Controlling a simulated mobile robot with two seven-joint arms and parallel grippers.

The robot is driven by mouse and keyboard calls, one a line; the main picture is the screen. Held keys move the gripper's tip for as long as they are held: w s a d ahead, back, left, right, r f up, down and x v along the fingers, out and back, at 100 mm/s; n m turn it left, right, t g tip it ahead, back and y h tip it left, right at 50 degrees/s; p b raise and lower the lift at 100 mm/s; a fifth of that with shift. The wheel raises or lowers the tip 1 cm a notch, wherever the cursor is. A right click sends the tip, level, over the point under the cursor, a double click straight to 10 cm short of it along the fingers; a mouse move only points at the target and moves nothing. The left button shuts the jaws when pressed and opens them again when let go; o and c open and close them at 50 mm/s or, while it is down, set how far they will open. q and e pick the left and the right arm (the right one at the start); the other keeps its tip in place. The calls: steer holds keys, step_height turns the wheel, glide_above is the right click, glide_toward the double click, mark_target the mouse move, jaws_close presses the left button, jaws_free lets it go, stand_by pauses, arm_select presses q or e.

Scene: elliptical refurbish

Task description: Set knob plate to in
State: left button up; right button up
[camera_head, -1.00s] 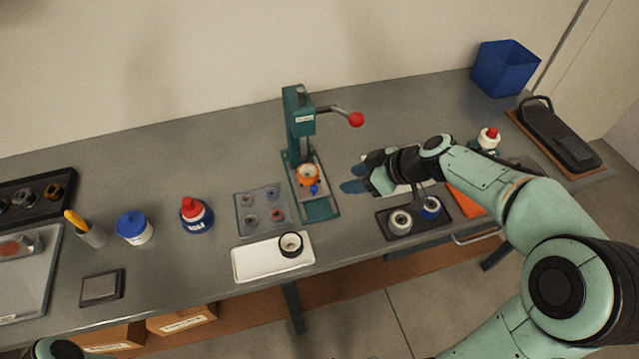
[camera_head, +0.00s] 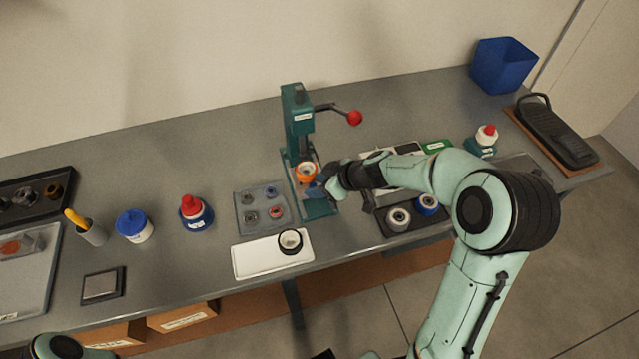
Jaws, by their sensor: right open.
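A green arbor press (camera_head: 298,122) with a red-balled lever (camera_head: 354,118) stands at the middle of the bench. An orange ring-shaped fixture (camera_head: 305,168) sits on its base plate (camera_head: 321,209). The small blue knob at the front of the fixture is now hidden or merged with my fingertips, so its setting cannot be read. My right gripper (camera_head: 317,189) is open at the front right of the fixture, fingers pointing left. I cannot tell whether it touches the knob. My left gripper is out of view.
Left of the press is a grey tray of small parts (camera_head: 262,206); in front is a white tray (camera_head: 262,262) with a dark-rimmed ring (camera_head: 290,241). A dark tray (camera_head: 413,220) with two rollers lies right, below my right arm. A red-capped bottle (camera_head: 196,213) stands left.

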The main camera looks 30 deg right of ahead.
mark_target(310, 174)
jaws_close()
steer(key=w, duration=0.2)
steer(key=w+d, duration=0.1)
steer(key=w, duration=0.1)
steer(key=shift+s+r, duration=0.1)
steer(key=shift+r, duration=0.05)
steer(key=shift+c, duration=1.7)
jaws_free()
steer(key=o, duration=0.3)
steer(key=shift+o, duration=0.2)
